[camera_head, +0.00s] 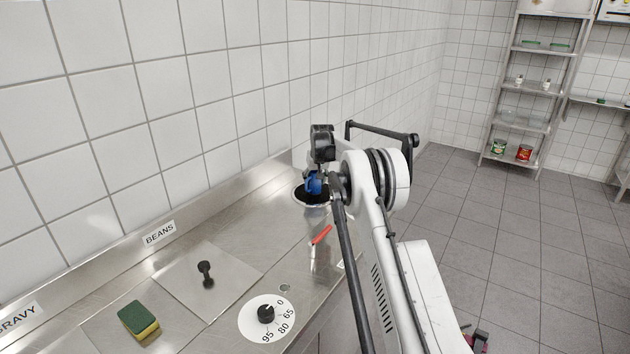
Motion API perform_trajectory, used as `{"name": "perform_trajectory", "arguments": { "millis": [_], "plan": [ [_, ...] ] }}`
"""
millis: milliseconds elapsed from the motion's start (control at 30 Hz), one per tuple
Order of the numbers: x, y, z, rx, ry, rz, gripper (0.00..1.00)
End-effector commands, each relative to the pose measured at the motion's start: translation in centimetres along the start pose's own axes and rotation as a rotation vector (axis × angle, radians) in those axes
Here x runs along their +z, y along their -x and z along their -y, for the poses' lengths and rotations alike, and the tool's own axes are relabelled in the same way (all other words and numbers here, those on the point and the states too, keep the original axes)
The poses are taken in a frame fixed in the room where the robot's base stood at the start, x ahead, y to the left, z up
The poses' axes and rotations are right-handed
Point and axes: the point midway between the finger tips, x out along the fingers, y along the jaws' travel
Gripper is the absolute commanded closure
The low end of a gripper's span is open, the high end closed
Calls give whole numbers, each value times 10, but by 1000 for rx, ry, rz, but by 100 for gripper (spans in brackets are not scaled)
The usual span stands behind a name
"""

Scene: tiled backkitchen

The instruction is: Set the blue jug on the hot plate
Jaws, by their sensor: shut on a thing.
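The blue jug (314,185) shows as a small blue patch at the far end of the counter, partly covered by my arm. My gripper (318,175) is at the jug, shut on it; its fingertips are mostly hidden by the wrist. A dark round area with a pale rim (299,200) lies in the counter directly below and around the jug in the picture. It may be the hot plate. I cannot tell whether the jug touches it or hangs above it.
The steel counter (262,225) runs along the tiled wall. A red object (321,235), a dial (266,314), a lid with a black knob (206,274) and a sponge (139,320) lie nearer. Metal shelves (524,90) stand far right. The floor between is mostly clear.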

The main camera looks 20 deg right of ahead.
Motion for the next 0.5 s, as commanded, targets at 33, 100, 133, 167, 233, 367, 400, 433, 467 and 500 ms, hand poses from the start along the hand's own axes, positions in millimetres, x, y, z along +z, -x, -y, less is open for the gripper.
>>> {"name": "perform_trajectory", "arguments": {
  "millis": [33,100,133,167,233,367,400,433,467,500],
  "plan": [
    [1,-2,0,0,0,0,93],
    [1,-3,0,0,0,0,54],
    [1,-3,0,0,0,0,50],
    [1,-2,0,0,0,0,46],
    [1,-2,0,0,0,0,38],
    [1,-2,0,0,0,0,38],
    [1,-2,0,0,0,0,38],
    [1,-2,0,0,0,0,38],
    [1,-2,0,0,0,0,38],
    [1,-1,0,0,0,0,38]
  ]
}}
